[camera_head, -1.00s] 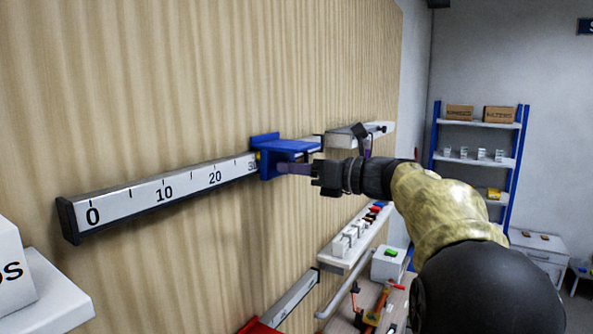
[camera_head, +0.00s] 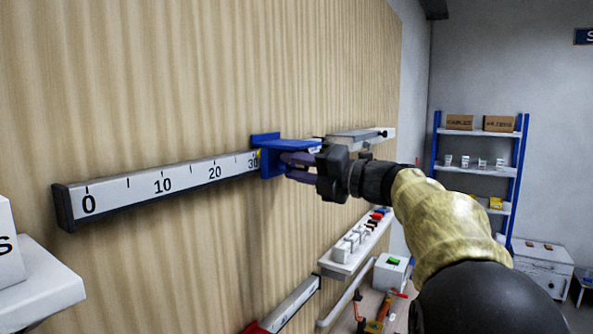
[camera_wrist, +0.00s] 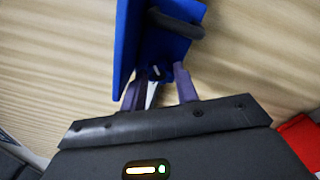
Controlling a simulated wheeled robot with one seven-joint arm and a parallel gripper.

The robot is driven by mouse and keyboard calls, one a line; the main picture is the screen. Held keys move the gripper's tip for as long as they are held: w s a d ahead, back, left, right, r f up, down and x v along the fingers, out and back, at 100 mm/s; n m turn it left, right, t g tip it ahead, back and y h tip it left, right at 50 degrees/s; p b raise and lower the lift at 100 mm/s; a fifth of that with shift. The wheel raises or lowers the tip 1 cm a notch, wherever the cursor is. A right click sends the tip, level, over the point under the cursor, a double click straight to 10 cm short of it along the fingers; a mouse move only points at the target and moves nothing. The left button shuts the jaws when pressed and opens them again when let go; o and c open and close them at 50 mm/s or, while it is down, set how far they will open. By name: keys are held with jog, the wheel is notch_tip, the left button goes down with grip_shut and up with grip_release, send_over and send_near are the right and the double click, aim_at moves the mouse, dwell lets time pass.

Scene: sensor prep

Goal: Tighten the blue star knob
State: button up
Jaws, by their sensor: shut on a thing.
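A blue carriage (camera_head: 268,157) sits on the white scale rail (camera_head: 150,188) near the 30 mark. My gripper (camera_head: 287,165) reaches it from the right, with its purple fingertips against the carriage's near face. In the wrist view the blue carriage (camera_wrist: 140,40) is at the top, with a dark bar across it. My gripper's two purple fingers (camera_wrist: 158,84) stand on either side of a small blue part at the carriage's lower edge. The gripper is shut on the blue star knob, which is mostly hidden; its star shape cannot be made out.
The rail is mounted on a wooden wall panel (camera_head: 130,90). A white shelf (camera_head: 40,290) juts out at lower left. Below are a ledge with several small items (camera_head: 352,240) and a second, lower rail (camera_head: 290,303). A blue-framed rack (camera_head: 436,175) stands at the back right.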

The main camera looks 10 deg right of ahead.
jog(key=m, duration=0.4)
jog(key=m+p, duration=0.1)
jog(key=m, duration=0.3)
jog(key=shift+t+h+p, duration=0.3)
jog(key=shift+t+p, duration=0.1)
jog(key=m+p, duration=0.2)
jog(key=m, duration=0.2)
jog(key=shift+s+r+m+p, duration=0.1)
jog(key=shift+m+p, duration=0.2)
jog(key=shift+m, duration=0.1)
jog(key=shift+a+m+t+h+p, duration=0.1)
jog(key=shift+m+t+h+p, duration=0.25)
jog(key=shift+m+p, duration=0.55)
jog(key=shift+f+m, duration=0.2)
jog(key=shift+m, duration=0.1)
jog(key=o, duration=1)
jog(key=shift+r, duration=0.1)
